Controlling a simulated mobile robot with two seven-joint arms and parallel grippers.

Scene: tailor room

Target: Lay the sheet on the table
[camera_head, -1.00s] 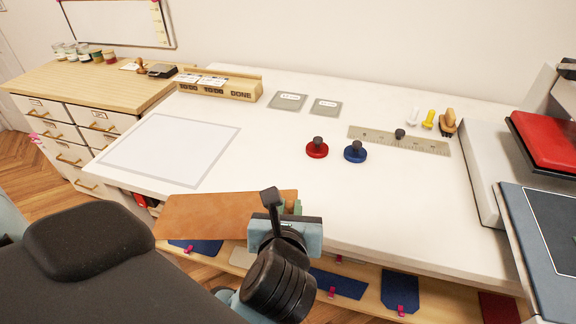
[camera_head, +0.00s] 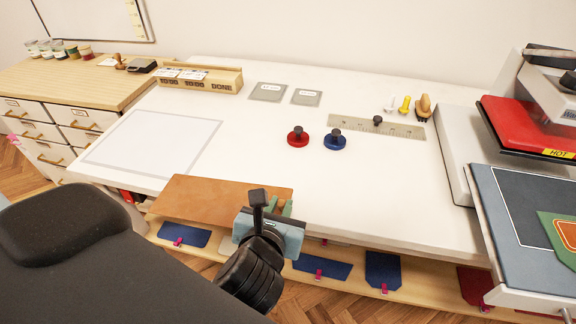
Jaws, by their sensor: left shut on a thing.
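A flat brown sheet (camera_head: 215,205) is held out level at the front edge of the white table (camera_head: 380,195). My left gripper (camera_head: 283,208) is shut on the sheet's right end, and its greenish fingers show there. The sheet overlaps the table's front edge in the picture; I cannot tell whether it touches the top. An outlined pale rectangle (camera_head: 150,143) lies flat on the table's left part. My right gripper is not in view.
Red (camera_head: 298,136) and blue (camera_head: 335,140) knobbed discs and a ruler (camera_head: 375,130) lie mid-table. A card box (camera_head: 200,80) stands at the back left. A press (camera_head: 525,140) takes up the right. Blue pieces (camera_head: 322,268) sit on the shelf below.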

